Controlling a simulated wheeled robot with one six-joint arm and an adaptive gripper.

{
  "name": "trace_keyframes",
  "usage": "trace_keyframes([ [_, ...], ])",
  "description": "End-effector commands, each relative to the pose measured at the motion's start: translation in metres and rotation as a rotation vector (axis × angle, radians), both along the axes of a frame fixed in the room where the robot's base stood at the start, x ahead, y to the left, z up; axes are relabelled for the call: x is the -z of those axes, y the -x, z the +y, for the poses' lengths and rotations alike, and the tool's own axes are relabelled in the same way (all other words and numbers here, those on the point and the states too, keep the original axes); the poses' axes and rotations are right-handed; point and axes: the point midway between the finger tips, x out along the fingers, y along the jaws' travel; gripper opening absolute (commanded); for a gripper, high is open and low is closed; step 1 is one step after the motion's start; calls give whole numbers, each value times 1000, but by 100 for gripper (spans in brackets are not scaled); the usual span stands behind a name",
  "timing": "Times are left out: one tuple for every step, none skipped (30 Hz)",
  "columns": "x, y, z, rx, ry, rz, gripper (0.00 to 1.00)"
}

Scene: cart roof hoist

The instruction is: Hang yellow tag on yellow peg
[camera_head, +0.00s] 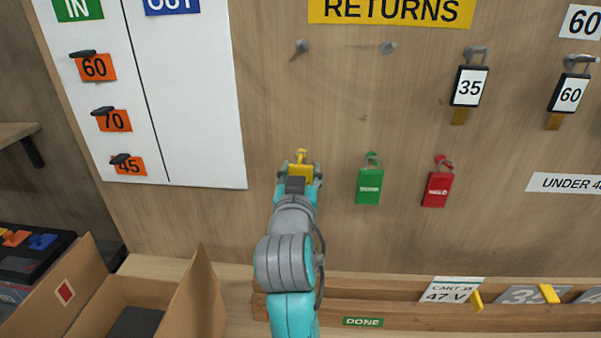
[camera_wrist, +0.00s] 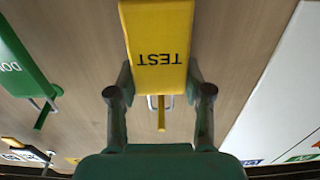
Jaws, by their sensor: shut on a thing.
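The yellow tag (camera_head: 300,171), marked TEST, is flat against the wooden board. In the wrist view the tag (camera_wrist: 158,45) appears upside down between the fingers of my gripper (camera_wrist: 160,80). My gripper (camera_head: 299,176) is shut on the tag's sides. The yellow peg (camera_head: 300,154) sticks out just above the tag. In the wrist view the peg (camera_wrist: 161,117) overlaps the tag's metal loop (camera_wrist: 151,102). The loop appears to be around the peg, but whether it rests on it I cannot tell.
A green tag (camera_head: 369,187) and a red tag (camera_head: 437,190) hang on pegs to the right. Black tags (camera_head: 468,87) hang higher up. Two grey pegs (camera_head: 388,47) above are bare. A cardboard box (camera_head: 190,300) stands lower left. A wooden ledge (camera_head: 400,314) runs below.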

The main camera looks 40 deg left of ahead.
Motion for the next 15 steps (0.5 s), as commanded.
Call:
trace_keyframes([
  [0, 0, 0, 0, 0, 0, 8],
  [0, 0, 0, 0, 0, 0, 8],
  [0, 0, 0, 0, 0, 0, 8],
  [0, 0, 0, 0, 0, 0, 8],
  [0, 0, 0, 0, 0, 0, 8],
  [0, 0, 0, 0, 0, 0, 8],
  [0, 0, 0, 0, 0, 0, 8],
  [0, 0, 0, 0, 0, 0, 52],
  [0, 0, 0, 0, 0, 0, 62],
  [0, 0, 0, 0, 0, 0, 70],
  [0, 0, 0, 0, 0, 0, 77],
  [0, 0, 0, 0, 0, 0, 79],
  [0, 0, 0, 0, 0, 0, 79],
  [0, 0, 0, 0, 0, 0, 79],
  [0, 0, 0, 0, 0, 0, 79],
])
